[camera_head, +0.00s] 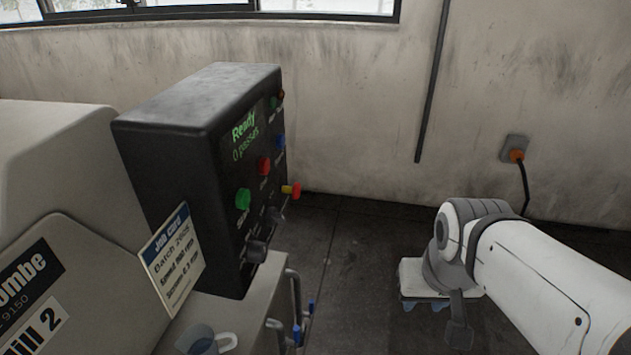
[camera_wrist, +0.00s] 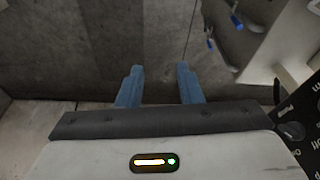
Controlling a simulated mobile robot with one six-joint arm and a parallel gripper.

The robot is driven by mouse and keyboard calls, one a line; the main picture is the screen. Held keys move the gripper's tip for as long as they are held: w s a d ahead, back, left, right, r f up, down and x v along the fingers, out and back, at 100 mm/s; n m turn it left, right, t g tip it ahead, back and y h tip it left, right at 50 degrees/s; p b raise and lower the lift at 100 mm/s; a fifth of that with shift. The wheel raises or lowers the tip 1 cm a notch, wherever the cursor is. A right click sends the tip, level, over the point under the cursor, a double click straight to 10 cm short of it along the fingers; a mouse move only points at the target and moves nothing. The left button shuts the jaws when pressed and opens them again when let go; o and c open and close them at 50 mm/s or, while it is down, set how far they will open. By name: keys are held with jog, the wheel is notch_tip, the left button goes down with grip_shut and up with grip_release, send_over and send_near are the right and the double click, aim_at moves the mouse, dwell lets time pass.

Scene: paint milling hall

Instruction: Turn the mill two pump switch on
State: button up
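The black control box (camera_head: 206,135) stands on the machine marked Mill 2. Its panel faces right and is seen at a steep angle. The lit display (camera_head: 244,137) reads Ready, 0 passes. A dark knob (camera_head: 257,252) is low on the panel, with another dark knob (camera_head: 275,214) farther back. I cannot read their labels or settings in the head view. In the wrist view, a dark knob (camera_wrist: 291,131) shows at the right edge; its nearby lettering is rotated and cut off. My gripper (camera_wrist: 159,84) is open and empty, apart from the panel.
Green (camera_head: 243,199), red (camera_head: 264,165) and blue (camera_head: 280,142) buttons sit on the panel. A job card (camera_head: 173,260) leans in front of the box. A cup (camera_head: 205,340) and blue-tipped pipes (camera_head: 297,310) are below. The floor between the panel and my arm is clear.

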aim_at(284, 220)
jog(key=shift+d, duration=0.15)
jog(key=w+a+f+m+g+y+p, duration=0.1)
jog(key=w+a+m+g+y, duration=0.15)
jog(key=a+y, duration=0.35)
jog(key=w+a+f+m+g+y+p, duration=0.1)
jog(key=w+a+m+g+y, duration=0.2)
jog(key=a, duration=0.5)
jog(key=w+a+m+t+y, duration=0.3)
jog(key=w+m+t+y, duration=0.3)
jog(key=w+m+y, duration=0.45)
jog(key=w+a, duration=0.1)
jog(key=a, duration=0.1)
jog(key=w+a+n+h+p, duration=0.1)
jog(key=a, duration=0.1)
jog(key=w+a+n+p, duration=0.1)
jog(key=a, duration=0.2)
jog(key=shift+r+g+h, duration=0.25)
jog(key=shift+r+h, duration=0.05)
jog(key=shift+h, duration=0.05)
jog(key=shift+c, duration=0.4)
grip_shut()
